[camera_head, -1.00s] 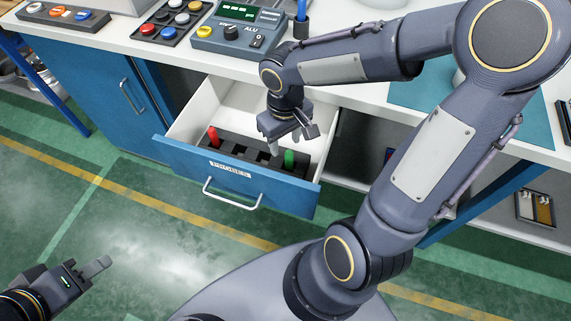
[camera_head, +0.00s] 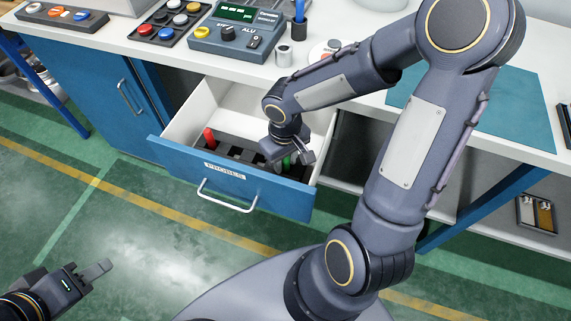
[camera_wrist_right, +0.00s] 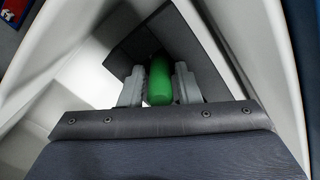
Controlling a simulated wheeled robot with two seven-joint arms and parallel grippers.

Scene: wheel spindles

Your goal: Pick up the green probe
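The green probe (camera_head: 287,161) stands in the right part of the open drawer. In the right wrist view the green probe (camera_wrist_right: 159,82) lies between the two grey fingers of my right gripper (camera_wrist_right: 160,84). The fingers flank it closely, and I cannot tell whether they press on it. In the head view my right gripper (camera_head: 290,158) is down in the drawer and partly hides the probe. My left gripper (camera_head: 88,275) is over the floor at the lower left, far from the drawer; its opening does not show clearly.
The blue-fronted drawer (camera_head: 180,160) labelled for probes stands pulled out, with a dark slotted holder (camera_head: 243,153) inside. A red probe (camera_head: 210,137) stands at its left. White drawer walls are close around my right gripper. The worktop with a control box (camera_head: 235,40) is above.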

